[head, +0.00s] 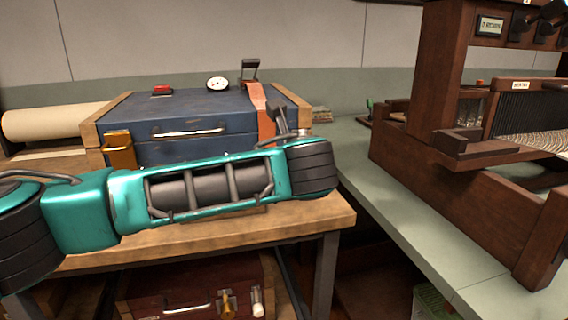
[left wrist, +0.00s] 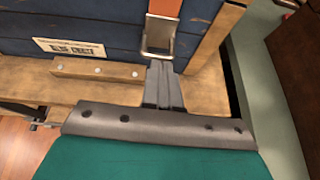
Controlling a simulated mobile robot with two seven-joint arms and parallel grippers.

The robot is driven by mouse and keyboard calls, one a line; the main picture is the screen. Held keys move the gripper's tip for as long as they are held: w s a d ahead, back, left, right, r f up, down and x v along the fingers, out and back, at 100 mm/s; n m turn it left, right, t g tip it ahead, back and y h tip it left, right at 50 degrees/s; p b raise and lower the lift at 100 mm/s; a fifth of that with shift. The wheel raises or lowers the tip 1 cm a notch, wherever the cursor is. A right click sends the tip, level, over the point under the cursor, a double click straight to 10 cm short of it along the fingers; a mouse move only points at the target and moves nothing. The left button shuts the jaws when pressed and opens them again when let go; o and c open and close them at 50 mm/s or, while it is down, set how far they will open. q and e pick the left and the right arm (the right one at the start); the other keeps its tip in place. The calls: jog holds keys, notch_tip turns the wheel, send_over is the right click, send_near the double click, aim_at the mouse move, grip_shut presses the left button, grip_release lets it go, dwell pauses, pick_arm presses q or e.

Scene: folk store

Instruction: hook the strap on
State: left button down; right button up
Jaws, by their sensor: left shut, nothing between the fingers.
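A blue wooden case (head: 205,112) with wood end frames lies on the workbench. An orange strap (head: 258,99) runs over its lid near the right end and down the front. In the left wrist view the strap (left wrist: 165,8) ends in a metal loop (left wrist: 158,38) against the blue front. My left gripper (left wrist: 160,66) is shut and empty, its fingertips at the lower edge of the loop; I cannot tell whether they touch it. In the head view my teal left arm crosses in front of the case and hides part of its front. My right gripper is not in view.
A wooden strip with screws (left wrist: 95,68) lies at the case's foot. A brass part (head: 119,150) stands at its front left corner. A round gauge (head: 217,84) and a dark metal bracket (head: 250,70) are on top. A dark wooden loom-like frame (head: 440,170) stands right.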

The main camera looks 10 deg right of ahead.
pick_arm(q)
jog(key=shift+w+a+f+t+p, duration=0.15)
jog(key=shift+w+f+t+p, duration=0.35)
jog(key=shift+w+f+p, duration=0.4)
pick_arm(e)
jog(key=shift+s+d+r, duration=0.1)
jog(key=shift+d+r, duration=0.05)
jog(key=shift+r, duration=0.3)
pick_arm(q)
jog(key=shift+r, duration=0.1)
jog(key=p+v, duration=0.2)
jog(key=v, duration=1.1)
jog(key=shift+p, duration=0.4)
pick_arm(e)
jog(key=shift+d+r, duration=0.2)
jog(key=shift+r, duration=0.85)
pick_arm(q)
jog(key=shift+w, duration=0.1)
